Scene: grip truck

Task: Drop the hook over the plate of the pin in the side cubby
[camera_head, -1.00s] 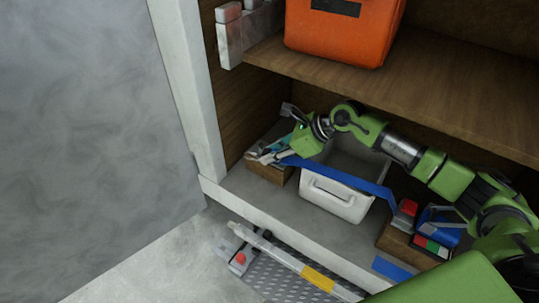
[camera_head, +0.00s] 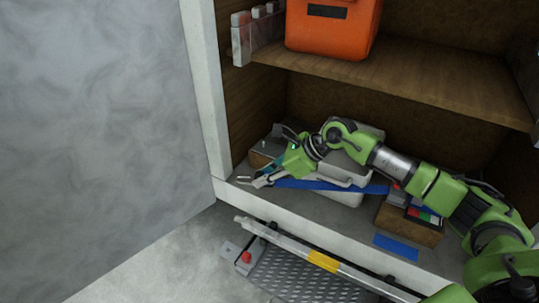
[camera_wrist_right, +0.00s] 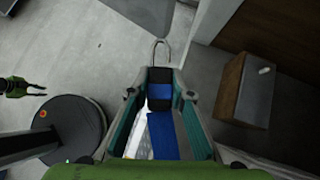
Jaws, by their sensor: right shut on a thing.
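My right gripper (camera_head: 262,180) reaches left over the front of the lower shelf. It is shut on the hook's dark block (camera_wrist_right: 160,92), where a blue strap is attached. The pale metal hook (camera_wrist_right: 160,50) sticks out past the fingertips; it also shows in the head view (camera_head: 243,181). The blue strap (camera_head: 320,185) runs right from the gripper. A wooden block (camera_head: 262,159) with a grey fitting on top, apparently the pin, stands in the left corner behind the gripper. The block also shows in the wrist view (camera_wrist_right: 250,100), right of the hook and apart from it. The pin's plate is unclear.
A pale bin (camera_head: 350,198) sits behind my right arm. A wooden block (camera_head: 410,222) with red and blue parts stands at right. An orange case (camera_head: 330,35) sits on the upper shelf. A bar (camera_head: 290,248) lies below the front edge. A small green-black part (camera_wrist_right: 25,86) may be my left gripper.

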